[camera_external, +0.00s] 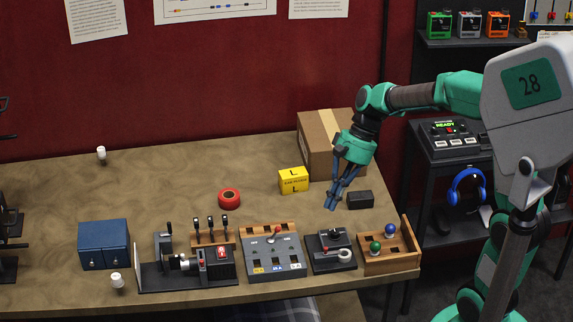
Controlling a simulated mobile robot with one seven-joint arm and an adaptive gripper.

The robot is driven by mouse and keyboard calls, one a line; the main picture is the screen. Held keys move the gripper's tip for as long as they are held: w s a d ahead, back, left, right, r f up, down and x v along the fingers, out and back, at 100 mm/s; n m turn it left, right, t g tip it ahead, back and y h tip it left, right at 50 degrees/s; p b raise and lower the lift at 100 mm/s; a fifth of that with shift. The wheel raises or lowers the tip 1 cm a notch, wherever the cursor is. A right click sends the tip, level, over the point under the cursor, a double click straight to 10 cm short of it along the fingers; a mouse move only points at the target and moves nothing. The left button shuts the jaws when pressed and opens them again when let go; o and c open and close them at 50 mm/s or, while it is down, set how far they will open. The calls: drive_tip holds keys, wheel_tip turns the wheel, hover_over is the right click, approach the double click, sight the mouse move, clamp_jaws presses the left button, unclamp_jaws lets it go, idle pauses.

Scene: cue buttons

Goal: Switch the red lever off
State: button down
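A red-knobbed lever (276,231) stands on a grey panel (262,257) with an OFF label at its left and what looks like ON at its right. The knob leans toward the right side. The panel is near the front edge of the table. My gripper (331,204) hangs above the table to the right of and behind the panel, fingers pointing down and slightly left. It is apart from the lever. Nothing shows in its fingers, and their gap is too small to tell.
Beside the panel stand a device with several black levers (211,225) and a red switch (222,252), a black joystick box (331,252) and a wooden tray with knobs (390,262). A yellow box (293,181), red tape roll (229,198), cardboard box (318,140) and blue cabinet (104,244) stand around.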

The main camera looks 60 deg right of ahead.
drive_tip(key=w+d+f+m+t+y, duration=0.2)
drive_tip(key=w+d+f+m+y, duration=0.1)
drive_tip(key=w+d+f+m, duration=0.2)
drive_tip(key=w+d+f+m+t+y+b, duration=0.1)
drive_tip(key=w+d+f+m, duration=0.4)
drive_tip(key=d+f, duration=0.9)
drive_tip(key=w+f+t+y, duration=0.1)
drive_tip(key=w+f+y, duration=0.1)
drive_tip(key=w, duration=0.1)
drive_tip(key=shift+w+f+m+t+b, duration=0.25)
drive_tip(key=shift+w+m+t+b, duration=0.05)
drive_tip(key=shift+w+t, duration=0.1)
drive_tip(key=b, duration=0.2)
approach(275, 234)
drive_tip(key=f, duration=0.3)
drive_tip(key=w+d+f, duration=0.1)
drive_tip(key=shift+w+f, duration=0.1)
drive_tip(key=shift+f, duration=0.1)
drive_tip(key=a, duration=0.1)
drive_tip(key=w+a, duration=0.1)
drive_tip(key=shift+a+r, duration=0.35)
drive_tip(key=shift+r, duration=0.05)
drive_tip(key=shift+w+a+r+b, duration=0.15)
drive_tip(key=shift+a+r+b, duration=0.2)
drive_tip(key=shift+a, duration=0.25)
